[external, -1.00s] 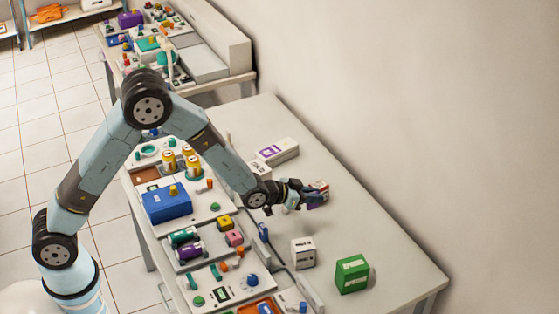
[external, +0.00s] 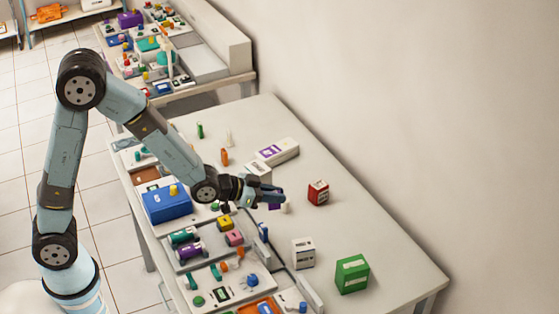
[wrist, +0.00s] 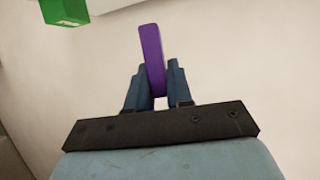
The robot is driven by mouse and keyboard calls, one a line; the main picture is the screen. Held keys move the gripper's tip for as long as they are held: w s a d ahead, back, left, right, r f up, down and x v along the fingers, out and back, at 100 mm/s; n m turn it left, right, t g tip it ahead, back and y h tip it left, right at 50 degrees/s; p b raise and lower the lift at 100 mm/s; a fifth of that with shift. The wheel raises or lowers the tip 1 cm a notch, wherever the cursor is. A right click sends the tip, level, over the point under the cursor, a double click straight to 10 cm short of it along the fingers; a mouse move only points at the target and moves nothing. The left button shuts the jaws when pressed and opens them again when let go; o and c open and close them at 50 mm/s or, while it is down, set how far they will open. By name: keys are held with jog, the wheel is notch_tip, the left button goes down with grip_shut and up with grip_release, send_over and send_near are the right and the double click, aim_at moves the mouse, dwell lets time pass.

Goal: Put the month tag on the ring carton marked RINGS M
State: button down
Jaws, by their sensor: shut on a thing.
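My gripper (external: 282,202) is shut on a flat purple piece (external: 273,206), which looks like the month tag. It is held above the bench, left of the small red box (external: 318,193). In the wrist view, the purple piece (wrist: 152,60) stands upright between the two fingers (wrist: 153,85). Small cartons stand on the bench: the red box, a white one (external: 303,253) at the front, and another white one (external: 258,172) behind my gripper. Their lettering is too small to read, so I cannot tell which is marked RINGS M.
A green box (external: 352,273) stands at the front right. A long white box with a purple label (external: 277,152) lies farther back. Trays of coloured parts and a blue box (external: 166,204) line the left side. The bench's right side is mostly clear.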

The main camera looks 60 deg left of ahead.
jog(key=s+d+r+m+h, duration=0.2)
jog(key=s+d+r, duration=0.35)
jog(key=s, duration=0.35)
send_over(304, 244)
jog(key=shift+g, duration=0.3)
jog(key=f, duration=0.6)
jog(key=s+f, duration=0.1)
jog(key=f, duration=0.2)
jog(key=shift+f, duration=0.3)
jog(key=shift+w+f, duration=0.4)
notch_tip(304, 244, down, 3)
jog(key=shift+w+f, duration=0.1)
jog(key=shift+f, duration=0.05)
jog(key=c, duration=1)
grip_release()
jog(key=shift+f, duration=0.1)
